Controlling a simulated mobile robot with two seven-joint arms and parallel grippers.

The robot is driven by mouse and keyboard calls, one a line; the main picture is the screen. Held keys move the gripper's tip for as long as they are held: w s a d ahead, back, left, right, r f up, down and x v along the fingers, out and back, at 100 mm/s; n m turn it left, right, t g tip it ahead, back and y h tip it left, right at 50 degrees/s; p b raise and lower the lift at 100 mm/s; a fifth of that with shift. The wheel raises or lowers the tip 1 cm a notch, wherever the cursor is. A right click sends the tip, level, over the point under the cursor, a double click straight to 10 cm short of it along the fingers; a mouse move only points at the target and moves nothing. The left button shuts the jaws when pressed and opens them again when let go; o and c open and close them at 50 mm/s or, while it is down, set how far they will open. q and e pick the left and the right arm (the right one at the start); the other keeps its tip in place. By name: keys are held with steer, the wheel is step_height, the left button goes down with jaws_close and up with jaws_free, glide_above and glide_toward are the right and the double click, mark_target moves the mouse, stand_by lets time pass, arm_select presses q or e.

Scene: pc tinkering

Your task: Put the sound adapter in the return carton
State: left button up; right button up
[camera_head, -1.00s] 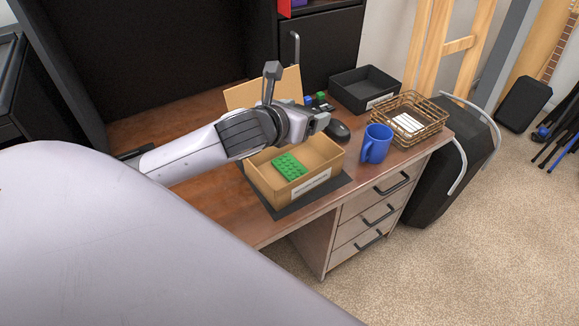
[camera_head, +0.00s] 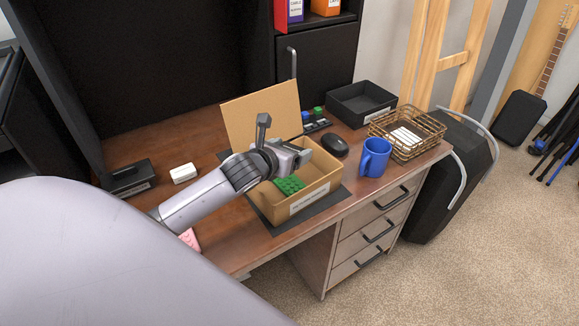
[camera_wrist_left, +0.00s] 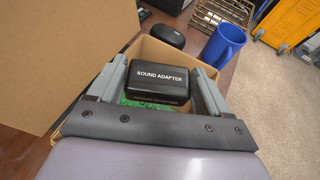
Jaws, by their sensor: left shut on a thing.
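The sound adapter, a black box with white lettering (camera_wrist_left: 160,80), is between the fingers of my left gripper in the left wrist view. My left gripper (camera_head: 298,158) is shut on it, over the cardboard return carton (camera_head: 318,198). The carton also shows in the left wrist view (camera_wrist_left: 148,50). A green studded block (camera_head: 289,184) lies inside the carton; it shows below the adapter in the left wrist view (camera_wrist_left: 130,101). In the head view the adapter is hidden by the gripper. My right gripper is not in view.
The carton's raised flap (camera_head: 262,112) stands behind it. A blue mug (camera_head: 374,158), a black mouse (camera_head: 334,146), a wire basket (camera_head: 432,140) and a black tray (camera_head: 350,105) are to the right. A white block (camera_head: 183,173) lies left on the desk (camera_head: 160,138).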

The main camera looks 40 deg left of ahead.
arm_select(q)
steer(key=shift+f+b, duration=0.3)
steer(key=shift+f, duration=2.05)
steer(key=shift+f, duration=0.1)
steer(key=shift+f, duration=0.15)
steer(key=shift+s+f, duration=0.15)
steer(key=shift+f, duration=0.25)
steer(key=o, duration=1)
steer(key=shift+f, duration=0.1)
steer(key=shift+d+f, duration=0.1)
steer(key=shift+f, duration=0.05)
steer(key=shift+r, duration=0.6)
steer(key=v, duration=0.8)
steer(key=p+v, duration=0.1)
steer(key=v, duration=0.3)
steer(key=shift+r, duration=0.25)
